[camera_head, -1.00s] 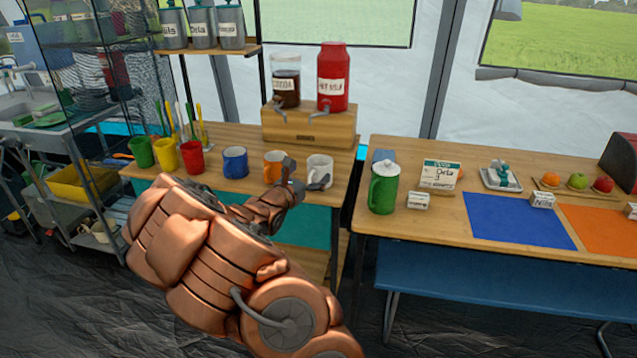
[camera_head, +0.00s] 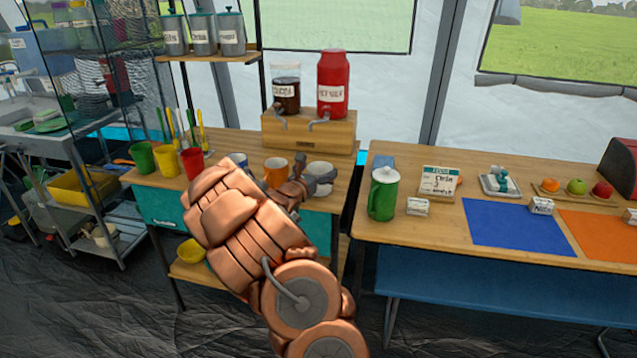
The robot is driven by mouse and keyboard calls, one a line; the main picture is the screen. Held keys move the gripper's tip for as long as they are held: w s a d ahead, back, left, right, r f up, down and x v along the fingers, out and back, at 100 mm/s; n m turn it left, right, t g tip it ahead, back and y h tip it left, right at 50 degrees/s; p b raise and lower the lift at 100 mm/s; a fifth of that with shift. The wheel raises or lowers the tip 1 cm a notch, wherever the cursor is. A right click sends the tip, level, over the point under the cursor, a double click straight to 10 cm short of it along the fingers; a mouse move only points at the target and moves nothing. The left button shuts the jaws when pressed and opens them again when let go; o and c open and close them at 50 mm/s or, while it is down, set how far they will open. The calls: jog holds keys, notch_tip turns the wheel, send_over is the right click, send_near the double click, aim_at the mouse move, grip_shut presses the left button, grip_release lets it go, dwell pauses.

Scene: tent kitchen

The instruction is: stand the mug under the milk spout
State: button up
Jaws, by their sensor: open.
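A white mug (camera_head: 319,167) stands on the wooden counter, below and in front of the red dispenser (camera_head: 332,80), whose label appears to read hot milk. The gripper hides the mug's lower part. An orange mug (camera_head: 273,172) stands just left, partly behind my arm.
A dark cocoa jar (camera_head: 286,95) stands left of the milk on the wooden stand (camera_head: 308,137). A green jug (camera_head: 383,195) stands on the right table, across a gap.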

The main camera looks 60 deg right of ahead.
jog(key=shift+d, duration=0.1)
jog(key=c, duration=1.2)
